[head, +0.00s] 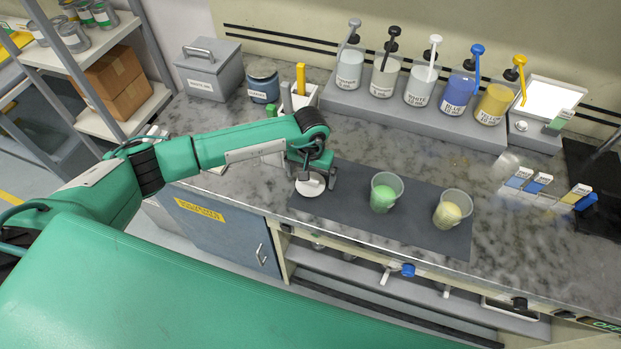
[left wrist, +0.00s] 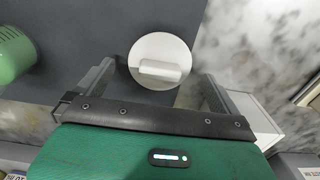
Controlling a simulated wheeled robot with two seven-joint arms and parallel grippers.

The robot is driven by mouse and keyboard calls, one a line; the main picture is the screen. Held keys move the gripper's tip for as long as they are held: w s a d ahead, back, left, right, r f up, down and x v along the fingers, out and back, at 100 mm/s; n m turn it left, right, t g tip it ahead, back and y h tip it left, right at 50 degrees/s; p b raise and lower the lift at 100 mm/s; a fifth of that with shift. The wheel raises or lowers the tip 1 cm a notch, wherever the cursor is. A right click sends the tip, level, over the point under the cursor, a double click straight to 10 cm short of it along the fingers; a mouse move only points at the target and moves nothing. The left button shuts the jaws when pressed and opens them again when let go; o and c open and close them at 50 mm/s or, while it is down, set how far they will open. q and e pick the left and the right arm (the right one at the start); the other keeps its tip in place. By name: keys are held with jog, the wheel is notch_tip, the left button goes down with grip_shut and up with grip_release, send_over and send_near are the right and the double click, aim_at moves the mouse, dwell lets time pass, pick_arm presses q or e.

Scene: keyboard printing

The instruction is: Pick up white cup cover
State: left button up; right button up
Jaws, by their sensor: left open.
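The white cup cover (head: 309,188) is a round disc lying at the left end of the dark mat (head: 340,219) on the counter. In the left wrist view the cover (left wrist: 160,48) shows a raised bar-shaped handle (left wrist: 159,71) across its near half. My left gripper (head: 314,176) is low over the cover and partly hides it in the head view. In the left wrist view the gripper (left wrist: 155,82) is open and empty, with a finger on each side of the handle and a gap to it. My right gripper is not in view.
A green-filled cup (head: 385,193) and a yellow-filled cup (head: 453,209) stand on the mat to the right. Several pump bottles stand on a grey riser (head: 420,117) at the back. A white holder (head: 302,98) and a grey box (head: 209,70) stand behind my left arm.

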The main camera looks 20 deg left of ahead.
pick_arm(q)
jog(key=shift+f, duration=1)
jog(key=c, duration=1)
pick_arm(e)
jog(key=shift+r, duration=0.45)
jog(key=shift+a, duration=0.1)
pick_arm(q)
jog(key=shift+r, duration=0.1)
